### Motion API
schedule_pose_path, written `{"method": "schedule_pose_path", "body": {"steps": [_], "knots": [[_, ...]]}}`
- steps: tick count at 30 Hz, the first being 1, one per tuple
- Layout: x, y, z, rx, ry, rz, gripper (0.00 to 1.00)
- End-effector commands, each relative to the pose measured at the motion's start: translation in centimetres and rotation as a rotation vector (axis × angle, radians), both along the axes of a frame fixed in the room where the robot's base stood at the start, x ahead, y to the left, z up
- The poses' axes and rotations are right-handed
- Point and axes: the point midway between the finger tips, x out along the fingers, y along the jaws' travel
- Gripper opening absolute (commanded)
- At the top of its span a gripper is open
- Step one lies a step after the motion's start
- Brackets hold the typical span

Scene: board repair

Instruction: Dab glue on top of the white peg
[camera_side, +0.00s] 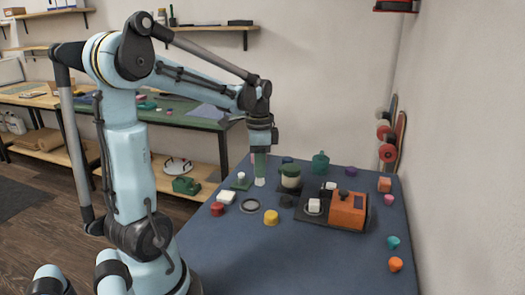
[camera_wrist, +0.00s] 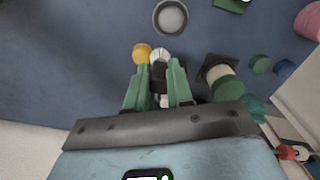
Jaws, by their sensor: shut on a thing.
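My gripper (camera_side: 261,165) points straight down over the table, its green fingers shut on a dark-handled tool. The tool's white tip (camera_side: 260,182) hangs low, left of the glue pot; whether it touches the mat is unclear. In the wrist view the fingers (camera_wrist: 158,88) close on the dark handle and the white ribbed tip (camera_wrist: 160,55) shows beyond them. The cream glue pot (camera_side: 290,180) with a green band stands on a dark pad; it also shows in the wrist view (camera_wrist: 219,74). A short white peg (camera_side: 314,205) stands on the dark base beside the orange unit, clear of my gripper.
The orange unit (camera_side: 347,210) stands right of the pot. A grey ring (camera_side: 250,205), yellow knob (camera_side: 271,217), white block (camera_side: 226,197) and red piece (camera_side: 217,209) lie in front. Small coloured parts line the right side. The front mat (camera_side: 290,265) is clear.

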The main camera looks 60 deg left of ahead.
Motion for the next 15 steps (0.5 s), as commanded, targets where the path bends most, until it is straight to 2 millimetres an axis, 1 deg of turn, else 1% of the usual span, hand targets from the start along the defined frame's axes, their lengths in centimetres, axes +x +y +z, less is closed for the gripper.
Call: {"method": "schedule_pose_path", "body": {"steps": [1, 3, 6, 10, 15], "knots": [[-1.0, 2.0, -0.1, 0.000, 0.000, 0.013, 0.00], [-2.3, 4.0, -0.3, 0.000, 0.000, 0.011, 0.00], [-4.1, 6.4, -0.5, 0.000, 0.000, 0.009, 0.00], [-5.8, 8.3, -0.7, 0.000, 0.000, 0.004, 0.00], [-6.8, 9.4, -0.9, 0.000, 0.000, -0.001, 0.00]]}}
